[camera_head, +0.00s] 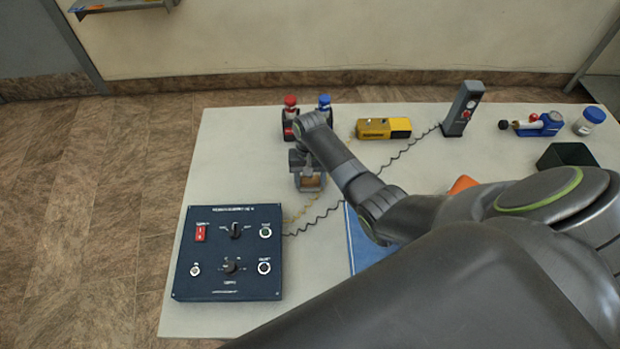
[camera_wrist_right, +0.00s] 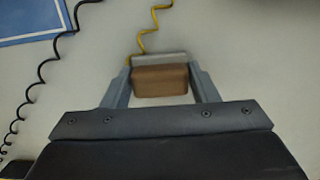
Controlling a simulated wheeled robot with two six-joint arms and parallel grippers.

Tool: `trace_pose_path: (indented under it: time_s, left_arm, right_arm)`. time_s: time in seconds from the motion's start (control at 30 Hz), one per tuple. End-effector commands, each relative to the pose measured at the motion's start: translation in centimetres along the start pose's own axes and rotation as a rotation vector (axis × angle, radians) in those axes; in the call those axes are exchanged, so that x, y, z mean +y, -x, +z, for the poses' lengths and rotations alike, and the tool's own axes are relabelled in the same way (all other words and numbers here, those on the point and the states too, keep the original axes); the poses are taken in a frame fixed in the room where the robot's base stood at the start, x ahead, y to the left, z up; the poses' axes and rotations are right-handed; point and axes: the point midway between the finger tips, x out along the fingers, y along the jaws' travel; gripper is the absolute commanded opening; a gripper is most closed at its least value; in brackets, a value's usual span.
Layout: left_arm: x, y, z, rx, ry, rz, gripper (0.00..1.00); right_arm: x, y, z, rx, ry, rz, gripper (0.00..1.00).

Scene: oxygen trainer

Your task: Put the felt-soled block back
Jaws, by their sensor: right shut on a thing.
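The felt-soled block (camera_head: 309,181) is a small brown block with a grey edge, and it also shows in the right wrist view (camera_wrist_right: 160,80). My right gripper (camera_head: 308,172) is shut on it, with one finger on each side of the block in the wrist view. The gripper is over the white table, behind the dark blue control panel. I cannot tell whether the block touches the table. My left gripper is not in view.
The control panel (camera_head: 228,253) stands at the front left. Red-capped (camera_head: 290,118) and blue-capped (camera_head: 325,104) items stand just behind my gripper. A yellow device (camera_head: 383,128) and a grey upright meter (camera_head: 463,108) stand further right. Coiled cables cross the table. A blue mat (camera_head: 366,246) lies under my arm.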

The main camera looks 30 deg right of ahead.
Motion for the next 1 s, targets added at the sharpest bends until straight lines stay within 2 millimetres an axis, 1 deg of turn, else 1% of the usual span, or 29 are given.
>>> trace_pose_path:
  time_s: [0.17,0.3,0.33,0.47,0.5,0.77,0.87,1.0]
  left_arm:
    - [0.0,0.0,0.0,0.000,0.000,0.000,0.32]
    - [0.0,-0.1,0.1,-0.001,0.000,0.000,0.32]
    - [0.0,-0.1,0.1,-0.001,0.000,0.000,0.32]
    - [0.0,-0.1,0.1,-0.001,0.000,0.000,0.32]
    - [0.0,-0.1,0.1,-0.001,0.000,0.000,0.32]
    - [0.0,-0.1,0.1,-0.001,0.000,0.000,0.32]
    - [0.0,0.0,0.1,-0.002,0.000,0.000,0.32]
    - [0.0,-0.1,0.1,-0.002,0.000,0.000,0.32]
  right_arm:
    - [0.0,0.1,0.0,0.001,0.000,-0.001,0.32]
    - [-0.1,-0.3,-0.1,0.001,0.000,-0.001,0.32]
    - [-0.1,-0.2,-0.1,0.001,0.000,-0.001,0.56]
    - [-0.1,-0.2,-0.1,0.001,0.000,-0.001,0.73]
    - [-0.1,-0.2,-0.1,0.001,0.000,-0.001,0.76]
    - [-0.1,-0.1,0.0,0.001,0.000,-0.001,0.76]
    - [0.0,0.4,0.0,0.001,0.000,-0.001,0.76]
    - [-0.1,2.1,-0.1,0.004,0.001,-0.003,0.76]
